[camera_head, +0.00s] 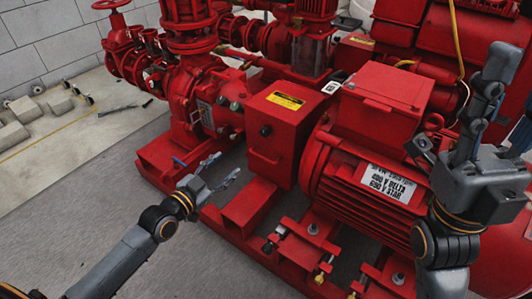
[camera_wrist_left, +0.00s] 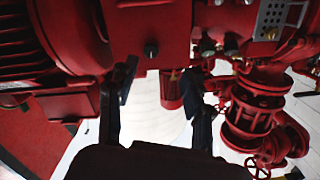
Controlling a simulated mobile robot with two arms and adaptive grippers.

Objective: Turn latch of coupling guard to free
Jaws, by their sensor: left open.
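The coupling guard (camera_head: 290,150) is a red box between the pump and the motor, with a yellow label on its sloped top. Its latch (camera_head: 265,130) is a small black knob on the front face. My left gripper (camera_head: 222,172) is open and empty, in front of the guard, low and to the left of the latch, apart from it. In the left wrist view the picture is turned over: the guard (camera_wrist_left: 125,30) is at the top, with the black latch (camera_wrist_left: 150,50) above the gap between my open fingers (camera_wrist_left: 160,88). My right arm is at the right, over the motor; its finger state is unclear.
The pump (camera_head: 195,95), with blue-handled parts, is to the left. The red base frame (camera_head: 245,205) juts out below the guard. Grey floor (camera_head: 80,215) is open at the front left.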

